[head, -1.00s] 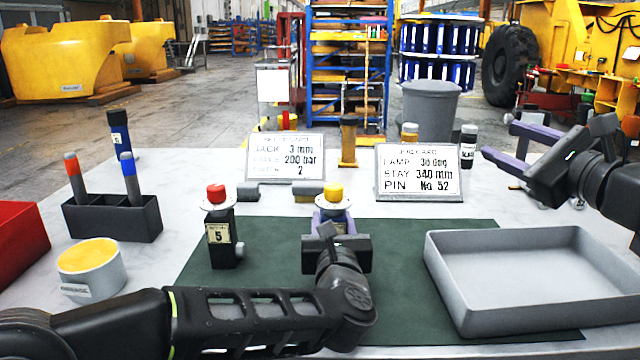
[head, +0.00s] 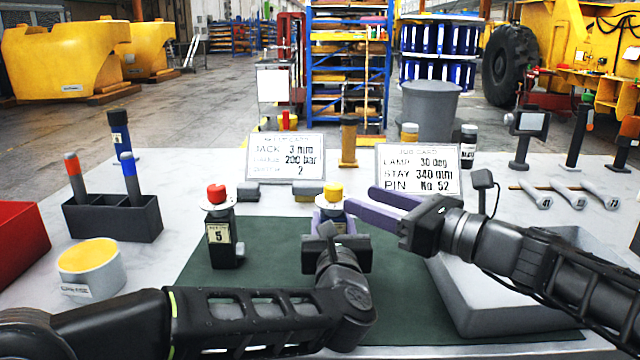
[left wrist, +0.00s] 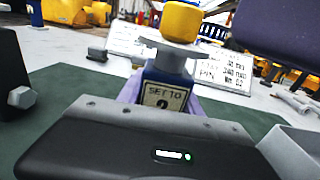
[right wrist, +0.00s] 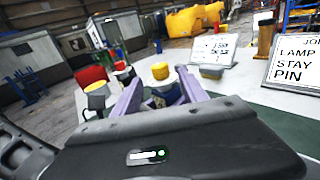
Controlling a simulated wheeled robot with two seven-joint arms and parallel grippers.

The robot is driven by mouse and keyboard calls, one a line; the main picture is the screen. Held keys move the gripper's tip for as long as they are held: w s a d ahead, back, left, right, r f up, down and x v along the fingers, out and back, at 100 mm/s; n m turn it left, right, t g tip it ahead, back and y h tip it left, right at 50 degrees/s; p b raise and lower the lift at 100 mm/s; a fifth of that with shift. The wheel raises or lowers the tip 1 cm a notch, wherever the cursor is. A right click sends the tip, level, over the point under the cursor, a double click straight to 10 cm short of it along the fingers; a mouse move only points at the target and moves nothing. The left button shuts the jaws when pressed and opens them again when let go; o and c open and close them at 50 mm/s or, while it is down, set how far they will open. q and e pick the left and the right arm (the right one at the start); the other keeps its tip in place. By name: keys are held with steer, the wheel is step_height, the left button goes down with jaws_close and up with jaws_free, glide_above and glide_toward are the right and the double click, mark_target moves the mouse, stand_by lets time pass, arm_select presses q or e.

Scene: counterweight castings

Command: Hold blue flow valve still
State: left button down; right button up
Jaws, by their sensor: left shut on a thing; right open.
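The blue flow valve has a yellow knob (head: 333,191) over a pale round dial. In the left wrist view its blue body (left wrist: 176,77) carries a "SET TO" label, whose number is partly hidden. My left gripper (head: 332,218) is shut on the body, and the valve stands upright on the green mat. My right gripper (head: 361,200) is open and empty, its purple fingers level just to the right of the knob. In the right wrist view the yellow knob (right wrist: 160,71) shows between the open fingers, beyond their tips, apart from them.
A black valve with a red knob (head: 218,240) stands left on the green mat (head: 275,290). A grey tray (head: 455,300) lies under my right arm. Two cards (head: 285,157) (head: 412,160) stand behind. A black holder (head: 115,220) and a yellow-topped tub (head: 92,268) are at left.

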mark_target(327, 186)
steer(key=x, duration=1.1)
jaws_close()
stand_by(0.3)
